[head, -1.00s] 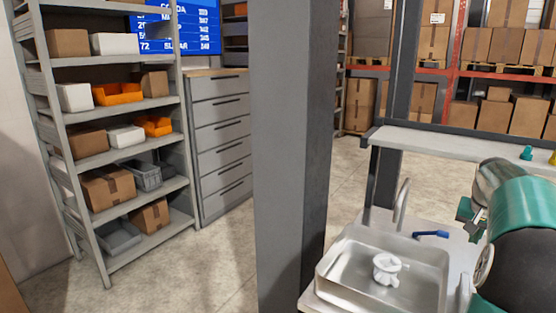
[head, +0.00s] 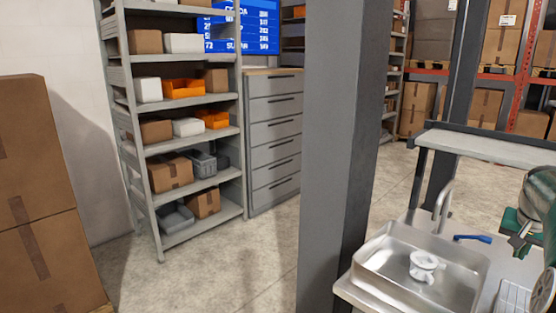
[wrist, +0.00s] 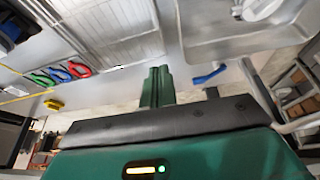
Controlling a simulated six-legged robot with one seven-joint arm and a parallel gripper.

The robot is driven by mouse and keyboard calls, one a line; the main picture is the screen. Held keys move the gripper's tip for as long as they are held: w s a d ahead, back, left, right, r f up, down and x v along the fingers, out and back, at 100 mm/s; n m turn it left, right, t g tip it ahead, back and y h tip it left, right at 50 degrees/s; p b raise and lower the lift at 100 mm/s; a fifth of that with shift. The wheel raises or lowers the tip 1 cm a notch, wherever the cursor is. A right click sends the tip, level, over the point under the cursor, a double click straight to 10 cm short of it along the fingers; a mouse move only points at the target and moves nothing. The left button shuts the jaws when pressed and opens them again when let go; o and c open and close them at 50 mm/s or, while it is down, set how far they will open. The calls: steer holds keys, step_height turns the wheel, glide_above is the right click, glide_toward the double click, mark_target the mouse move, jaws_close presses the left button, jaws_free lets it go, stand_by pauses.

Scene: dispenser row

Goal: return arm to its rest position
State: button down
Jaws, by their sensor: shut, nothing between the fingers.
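My gripper (wrist: 157,86) is at the centre of the wrist view, with its two green fingers together and nothing between them. In the head view, the green gripper (head: 515,228) is at the right edge, above the counter and to the right of the sink, partly cut off by the frame. My arm is bent there, and most of it is out of view.
A metal sink (head: 372,276) holds a white part (head: 425,266); a blue lever (head: 472,238) is behind it. A shelf (head: 490,147) spans above. A grey pillar (head: 335,150) stands left of the sink. Stacked boxes (head: 45,180) stand far left. Open floor (head: 220,270) lies between.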

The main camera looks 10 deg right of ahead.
steer(key=w+a+r+n+t, duration=0.1)
steer(key=w+a+r+n, duration=0.15)
steer(key=a, duration=1.15)
steer(key=w+a+r+n+t, duration=0.1)
steer(key=w+a+n, duration=0.2)
steer(key=a, duration=1.1)
steer(key=s+a+f+n+y, duration=0.1)
steer(key=s+a+f+n, duration=0.1)
steer(key=s+a, duration=0.2)
steer(key=s+a+f+n+t+y, duration=0.1)
steer(key=s+a, duration=0.4)
steer(key=a, duration=0.6)
steer(key=s+a+f+n+y, duration=0.1)
steer(key=s+a+f+n, duration=0.2)
steer(key=a, duration=0.5)
steer(key=shift+s+a+f+t+y, duration=0.2)
steer(key=shift+s+f+t+y, duration=0.15)
steer(key=shift+s, duration=0.3)
steer(key=shift+d, duration=0.2)
